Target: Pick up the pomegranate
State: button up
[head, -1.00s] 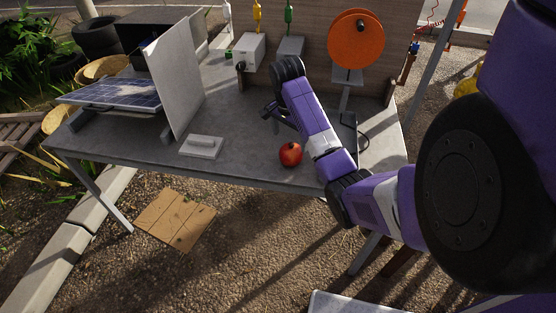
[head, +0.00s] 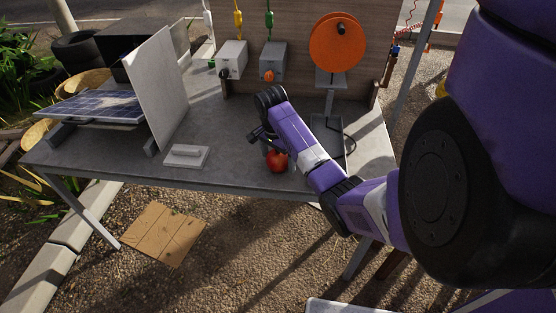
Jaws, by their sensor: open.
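The pomegranate (head: 277,162) is red and round and sits on the grey table (head: 225,170) near its front edge, right of the table's middle. My gripper (head: 264,142) is open, just above and left of the pomegranate in the head view. It is small and dark here, and my purple arm partly covers it. I cannot tell whether a finger touches the fruit.
A white upright panel (head: 160,85) and a solar panel (head: 90,107) stand further left. Grey boxes (head: 232,60) and an orange disc (head: 337,43) are at the back board. The tabletop between is clear.

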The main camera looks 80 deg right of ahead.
jog(key=c, duration=1.6)
jog(key=shift+r, duration=0.1)
